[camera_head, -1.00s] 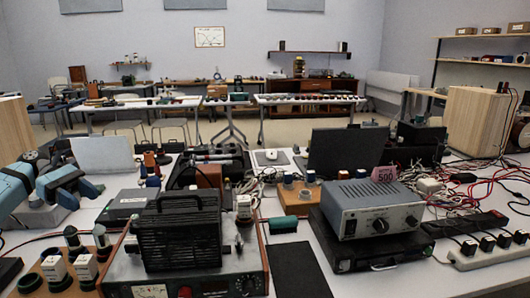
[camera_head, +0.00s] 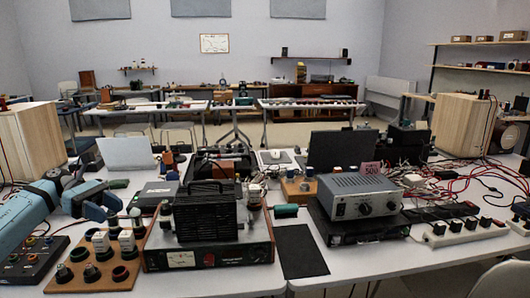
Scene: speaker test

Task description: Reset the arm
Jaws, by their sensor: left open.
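My left arm comes in from the left as blue links. Its gripper (camera_head: 108,202) is open, over the left part of the white table (camera_head: 215,284). It is just behind a wooden board (camera_head: 72,276) that carries several knobs and white blocks. I see nothing between its fingers, though the fingertips are small and dark in this view. My right gripper and arm are not in view.
A black amplifier (camera_head: 206,212) stands on a panelled unit (camera_head: 208,257). A grey box (camera_head: 358,195) sits on a black one at the right, near tangled cables (camera_head: 455,179) and power strips (camera_head: 464,234). Wooden speakers (camera_head: 461,124) stand at both sides. A black control box (camera_head: 28,262) is below my left arm.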

